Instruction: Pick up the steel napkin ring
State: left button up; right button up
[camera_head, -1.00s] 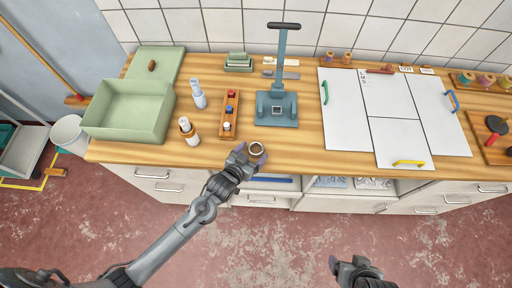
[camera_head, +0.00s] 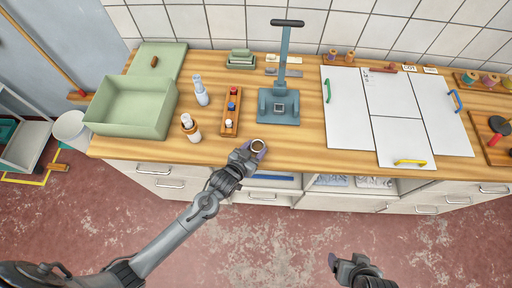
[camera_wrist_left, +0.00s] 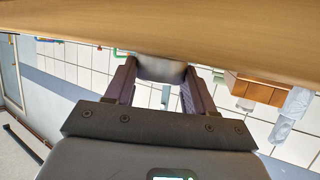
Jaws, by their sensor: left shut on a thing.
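The steel napkin ring (camera_head: 257,146) is a small round band at the front edge of the wooden worktop (camera_head: 330,150). My left gripper (camera_head: 252,150) is shut on it, with the fingers on opposite sides. In the left wrist view the ring (camera_wrist_left: 161,69) shows as a grey curved surface between the two dark purple fingers, its upper part hidden by the wooden edge in front. I cannot tell whether the ring touches the worktop. My right gripper (camera_head: 338,264) is in front of the counter, above the floor, away from everything; its jaw opening is unclear.
A blue-grey press stand (camera_head: 278,105) is behind the ring. A wooden tray with small spools (camera_head: 231,112), two bottles (camera_head: 190,127) and a green box (camera_head: 130,115) stand to the left. White boards (camera_head: 403,138) lie to the right. The worktop between is clear.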

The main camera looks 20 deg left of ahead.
pick_arm(q)
jog(key=shift+r, duration=0.15)
jog(key=shift+r, duration=0.55)
notch_tip(320, 180, up, 2)
jog(key=shift+r+b, duration=0.15)
jog(key=shift+b, duration=0.3)
jog(key=shift+s+d+r+b, duration=0.75)
jog(key=shift+s+d+r, duration=1.6)
jog(key=shift+d+r, duration=2.2)
jog(key=shift+s+a+f+n+y, duration=0.35)
jog(key=shift+a+f, duration=0.65)
jog(key=shift+a, duration=1.4)
jog(key=shift+s+a+f+n+y, duration=0.4)
jog(key=shift+a+f, duration=0.55)
jog(key=shift+a, duration=1.4)
jog(key=shift+s+a+f+n+y, duration=0.2)
jog(key=shift+a+f+y, duration=0.55)
jog(key=shift+a, duration=1.65)
jog(key=shift+a+f+h, duration=0.1)
jog(key=shift+f+h, duration=0.15)
jog(key=shift+h, duration=0.05)
